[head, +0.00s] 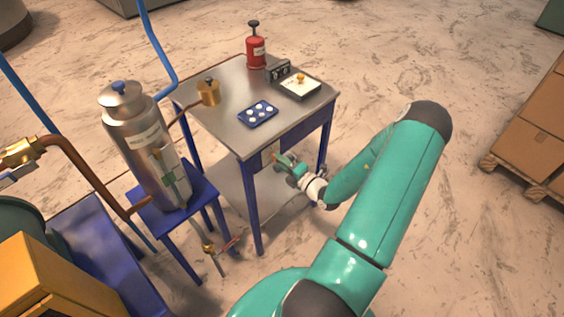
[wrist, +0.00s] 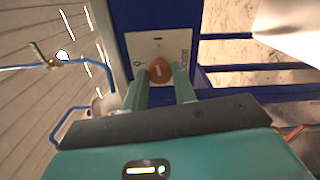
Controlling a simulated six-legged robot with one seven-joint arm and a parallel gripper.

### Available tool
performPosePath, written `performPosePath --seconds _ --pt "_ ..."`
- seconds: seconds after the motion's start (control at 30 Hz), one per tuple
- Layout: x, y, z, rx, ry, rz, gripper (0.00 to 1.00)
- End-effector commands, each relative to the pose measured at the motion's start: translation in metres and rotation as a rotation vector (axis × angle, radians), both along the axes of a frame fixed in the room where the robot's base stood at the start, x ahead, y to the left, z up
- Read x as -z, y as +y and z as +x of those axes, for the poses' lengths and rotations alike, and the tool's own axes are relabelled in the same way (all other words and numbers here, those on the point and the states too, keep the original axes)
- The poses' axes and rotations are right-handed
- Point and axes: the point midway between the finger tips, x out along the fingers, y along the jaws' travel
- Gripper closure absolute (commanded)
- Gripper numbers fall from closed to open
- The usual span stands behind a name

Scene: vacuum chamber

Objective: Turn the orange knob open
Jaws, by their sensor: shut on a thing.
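The orange knob (wrist: 160,69) shows in the wrist view, round, with a pale upright mark on its face. It sits on a white panel (wrist: 143,46) fixed to a blue frame, with small dark markings on both sides of the knob. My gripper (wrist: 161,82) has its two green fingers on either side of the knob, shut on it. In the head view my gripper (head: 279,160) reaches below the table's front edge at the panel. There the knob is too small and covered to make out clearly.
The metal table (head: 232,83) with blue legs carries a blue tray of white discs (head: 258,113), a brass weight (head: 208,92), a red canister (head: 256,52) and a white-topped box (head: 300,87). A steel cylinder (head: 140,140) stands left. Cartons (head: 530,145) stand right; floor between is clear.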

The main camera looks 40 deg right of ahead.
Motion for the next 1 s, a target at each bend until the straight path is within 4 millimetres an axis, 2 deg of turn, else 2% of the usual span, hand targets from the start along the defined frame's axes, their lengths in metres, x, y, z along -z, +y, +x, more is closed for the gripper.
performPosePath --seconds 0.4,0.87,0.9,1.0 --pt "0.0002 0.0001 -0.0005 0.000 0.006 0.169 0.96" --pt "0.0003 0.0000 -0.0006 0.000 0.006 0.182 0.96" --pt "0.0003 0.0000 -0.0006 0.000 0.006 0.182 0.69" --pt "0.0003 0.0000 -0.0005 0.000 0.006 0.182 0.51"
